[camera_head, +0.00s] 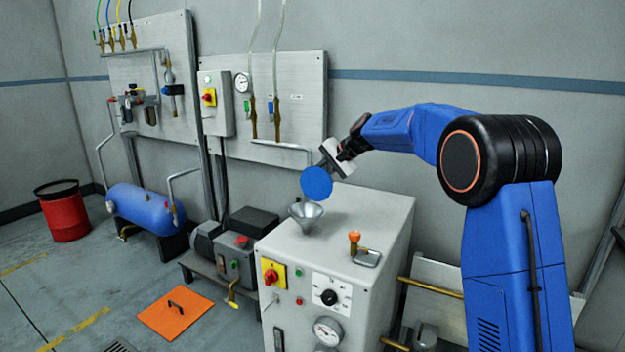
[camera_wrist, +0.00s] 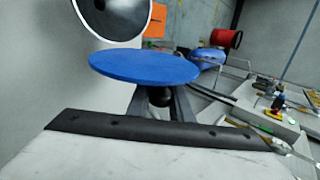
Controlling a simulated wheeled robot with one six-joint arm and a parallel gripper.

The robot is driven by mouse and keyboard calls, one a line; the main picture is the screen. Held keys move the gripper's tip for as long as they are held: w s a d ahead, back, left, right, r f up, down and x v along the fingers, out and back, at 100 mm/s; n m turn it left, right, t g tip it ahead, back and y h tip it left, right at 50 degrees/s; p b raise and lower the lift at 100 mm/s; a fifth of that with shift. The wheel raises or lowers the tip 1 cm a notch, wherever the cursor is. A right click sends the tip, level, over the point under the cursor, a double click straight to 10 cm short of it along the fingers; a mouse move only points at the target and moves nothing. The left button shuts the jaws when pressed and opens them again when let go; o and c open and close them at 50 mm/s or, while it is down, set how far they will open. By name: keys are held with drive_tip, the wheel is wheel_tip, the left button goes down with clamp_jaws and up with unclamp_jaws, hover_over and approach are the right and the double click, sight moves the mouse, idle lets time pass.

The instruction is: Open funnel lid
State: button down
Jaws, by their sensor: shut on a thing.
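The funnel (camera_head: 307,215) is a grey metal cone on top of the light grey machine cabinet. Its open mouth shows at the top of the wrist view (camera_wrist: 112,12). The lid (camera_head: 316,182) is a round blue disc, held tilted above the funnel and apart from it in the head view. In the wrist view the lid (camera_wrist: 145,66) lies in front of my gripper, with a dark knob under it. My gripper (camera_head: 328,158) is shut on the lid's knob (camera_wrist: 160,97). The fingertips are partly hidden by the lid.
The cabinet top (camera_head: 368,212) has free room right of the funnel. An orange-knobbed fitting (camera_head: 355,240) stands near its front edge. A pipe (camera_head: 285,146) runs along the wall panel behind. A pump (camera_head: 232,252), a blue tank (camera_head: 145,206) and a red drum (camera_head: 65,212) stand to the left.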

drive_tip(key=shift+w+d+f+g, duration=0.1)
drive_tip(key=shift+w+f+g, duration=0.1)
drive_tip(key=shift+f+g, duration=0.1)
drive_tip(key=shift+m+y, duration=0.3)
drive_tip(key=c, duration=1.6)
unclamp_jaws()
drive_tip(key=shift+o, duration=0.2)
drive_tip(key=shift+r, duration=0.1)
drive_tip(key=v, duration=1.7)
drive_tip(key=shift+d+r, duration=0.1)
